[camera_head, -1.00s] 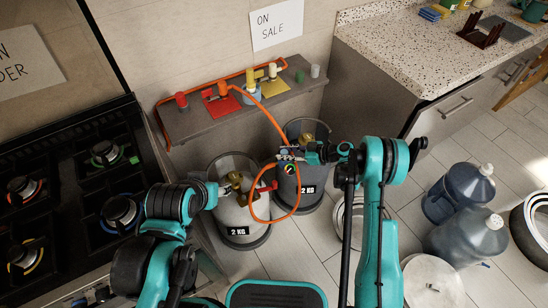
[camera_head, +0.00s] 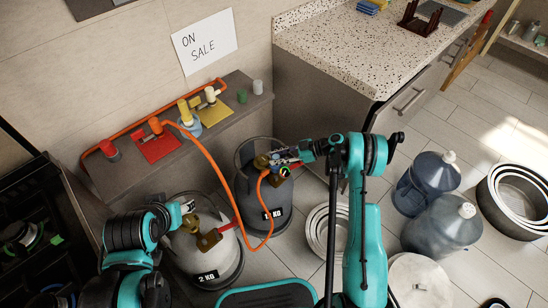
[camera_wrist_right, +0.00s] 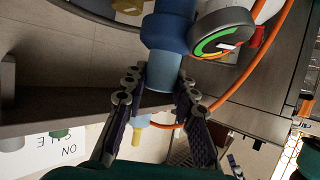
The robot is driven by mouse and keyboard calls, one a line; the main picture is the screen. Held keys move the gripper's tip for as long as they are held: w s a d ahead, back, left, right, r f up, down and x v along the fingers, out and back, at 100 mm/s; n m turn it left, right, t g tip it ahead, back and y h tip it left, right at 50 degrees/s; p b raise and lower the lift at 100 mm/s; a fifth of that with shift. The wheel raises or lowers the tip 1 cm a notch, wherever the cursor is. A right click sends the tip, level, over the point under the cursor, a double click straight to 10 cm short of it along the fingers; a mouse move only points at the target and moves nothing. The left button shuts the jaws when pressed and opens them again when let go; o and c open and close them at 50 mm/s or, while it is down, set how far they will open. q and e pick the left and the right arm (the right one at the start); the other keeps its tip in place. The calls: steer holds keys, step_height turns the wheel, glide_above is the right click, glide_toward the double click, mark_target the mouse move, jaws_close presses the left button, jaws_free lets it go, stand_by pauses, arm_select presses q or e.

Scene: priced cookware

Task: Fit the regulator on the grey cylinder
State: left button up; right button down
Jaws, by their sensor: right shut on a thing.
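My right gripper (camera_head: 298,157) is shut on the blue regulator (camera_wrist_right: 165,35), which has a round gauge (camera_wrist_right: 222,38) with a green arc. In the head view the regulator (camera_head: 284,168) is at the right of the brass valve, at the collar. I cannot tell whether they touch. In the right wrist view the fingers (camera_wrist_right: 160,95) grip its blue stem. My left gripper (camera_head: 187,208) is by the white cylinder (camera_head: 205,262); its opening is unclear.
An orange hose (camera_head: 215,172) runs from the shelf (camera_head: 135,183) to the regulator, looping low before the cylinders. A red-handled brass valve (camera_head: 208,240) tops the white cylinder. A stove (camera_head: 25,230) is left, a counter (camera_head: 345,50) behind, and water jugs (camera_head: 440,225) stand right.

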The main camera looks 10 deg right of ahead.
mark_target(276, 170)
steer(key=shift+f+b, duration=0.15)
steer(key=shift+b, duration=0.35)
step_height(276, 170, down, 2)
steer(key=shift+f+b, duration=0.15)
steer(key=shift+b, duration=0.35)
steer(key=shift+f, duration=1.1)
steer(key=shift+f, duration=0.2)
steer(key=shift+s, duration=0.15)
stand_by(0.5)
steer(key=shift+w, duration=0.25)
stand_by(0.6)
steer(key=shift+r, duration=0.1)
stand_by(0.5)
